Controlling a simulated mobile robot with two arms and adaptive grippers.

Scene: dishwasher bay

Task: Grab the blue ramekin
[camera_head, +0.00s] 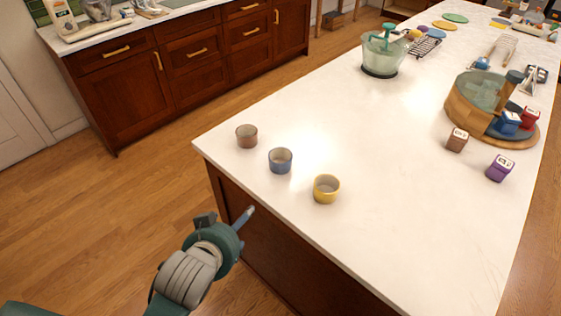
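The blue ramekin (280,162) stands upright near the left edge of the white countertop, between a brown ramekin (246,137) and a yellow ramekin (325,190). All three look empty and stand apart from each other. My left gripper (243,217) is beyond the counter's edge, below and left of the blue ramekin in the picture, and is not touching it. One slim finger shows clearly; the rest is seen from behind, so its opening is unclear. My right gripper is not in view.
The white countertop (400,220) is clear around the ramekins. Farther back are a glass bowl (382,58), a wooden round holder (463,108), and brown (457,140) and purple (499,168) small boxes. Wooden cabinets (120,88) stand across the floor at left.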

